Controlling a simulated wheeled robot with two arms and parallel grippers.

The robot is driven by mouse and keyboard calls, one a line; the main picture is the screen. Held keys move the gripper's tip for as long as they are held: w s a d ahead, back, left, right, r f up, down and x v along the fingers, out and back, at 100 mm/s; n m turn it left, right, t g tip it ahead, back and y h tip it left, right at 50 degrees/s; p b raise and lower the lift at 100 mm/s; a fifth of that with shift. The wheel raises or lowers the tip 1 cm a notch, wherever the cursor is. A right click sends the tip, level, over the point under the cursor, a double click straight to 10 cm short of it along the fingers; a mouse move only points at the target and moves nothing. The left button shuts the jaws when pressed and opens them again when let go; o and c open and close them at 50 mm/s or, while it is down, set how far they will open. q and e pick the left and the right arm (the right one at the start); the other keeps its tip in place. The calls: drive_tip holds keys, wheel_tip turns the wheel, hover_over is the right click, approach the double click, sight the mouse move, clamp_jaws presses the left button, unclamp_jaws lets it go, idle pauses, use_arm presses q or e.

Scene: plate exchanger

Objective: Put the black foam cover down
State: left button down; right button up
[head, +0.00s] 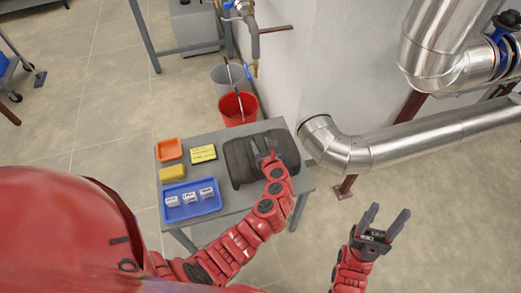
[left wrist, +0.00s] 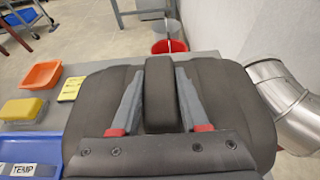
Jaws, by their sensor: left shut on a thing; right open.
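The black foam cover (head: 240,165) is a dark, soft-looking block with rounded edges over the right part of the grey table (head: 210,228). In the left wrist view the cover (left wrist: 90,105) fills the middle of the picture. My left gripper (head: 264,150) is shut on the raised strap-like ridge of the cover, with one finger on each side of it; it also shows in the left wrist view (left wrist: 160,105). I cannot tell whether the cover's underside touches the table. My right gripper (head: 385,222) is open and empty, off to the right of the table above the floor.
On the table's left are an orange tray (head: 168,150), a yellow sponge (head: 171,174), a yellow-and-black notepad (head: 203,153) and a blue tray (head: 178,213) with labelled pieces. A red bucket (head: 238,108) stands behind. Silver pipes (head: 400,145) run to the right.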

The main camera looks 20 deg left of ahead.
use_arm(q)
drive_tip(key=shift+f+b, duration=0.35)
drive_tip(key=shift+f, duration=0.5)
drive_tip(key=shift+r, duration=0.25)
drive_tip(key=shift+f, duration=0.25)
drive_tip(key=shift+c, duration=2)
unclamp_jaws()
